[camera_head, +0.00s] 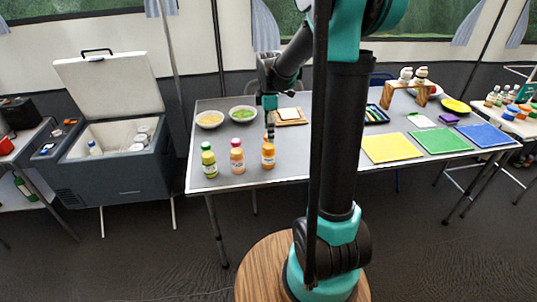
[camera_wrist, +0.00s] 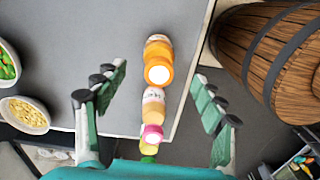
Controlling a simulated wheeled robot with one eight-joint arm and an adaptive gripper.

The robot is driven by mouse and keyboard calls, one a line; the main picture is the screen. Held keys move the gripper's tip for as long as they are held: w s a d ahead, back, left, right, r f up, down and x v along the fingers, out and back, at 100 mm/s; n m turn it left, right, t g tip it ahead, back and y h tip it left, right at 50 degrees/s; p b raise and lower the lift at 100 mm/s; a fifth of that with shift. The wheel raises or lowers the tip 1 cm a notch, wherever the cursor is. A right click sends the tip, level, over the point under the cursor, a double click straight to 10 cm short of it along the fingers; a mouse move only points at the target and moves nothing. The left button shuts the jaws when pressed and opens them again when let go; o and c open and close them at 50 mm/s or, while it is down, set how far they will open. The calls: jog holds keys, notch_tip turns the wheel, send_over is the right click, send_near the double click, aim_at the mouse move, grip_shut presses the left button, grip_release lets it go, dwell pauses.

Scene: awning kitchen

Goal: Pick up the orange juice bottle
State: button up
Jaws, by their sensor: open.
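The orange juice bottle (camera_head: 268,155) stands upright near the front edge of the grey table, the rightmost of three bottles in the head view. In the wrist view the orange bottle (camera_wrist: 157,50) is seen from above with its white-topped orange cap, ahead of and between the fingertips. My gripper (camera_head: 270,128) hangs just above and behind it in the head view. The gripper's fingers are spread wide and empty in the wrist view (camera_wrist: 160,78).
Two bowls, one pale (camera_head: 209,120) and one green-filled (camera_head: 243,114), sit behind the bottles. A yellow mat (camera_head: 392,148) lies to the right. An open cooler (camera_head: 112,150) stands left of the table. A wooden barrel (camera_wrist: 268,45) is beyond the table edge.

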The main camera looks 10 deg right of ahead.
aim_at(269, 149)
notch_tip(269, 149, down, 9)
jog(key=shift+a+f, duration=0.1)
jog(key=shift+f, duration=0.05)
dwell(0.4)
jog(key=c, duration=1.5)
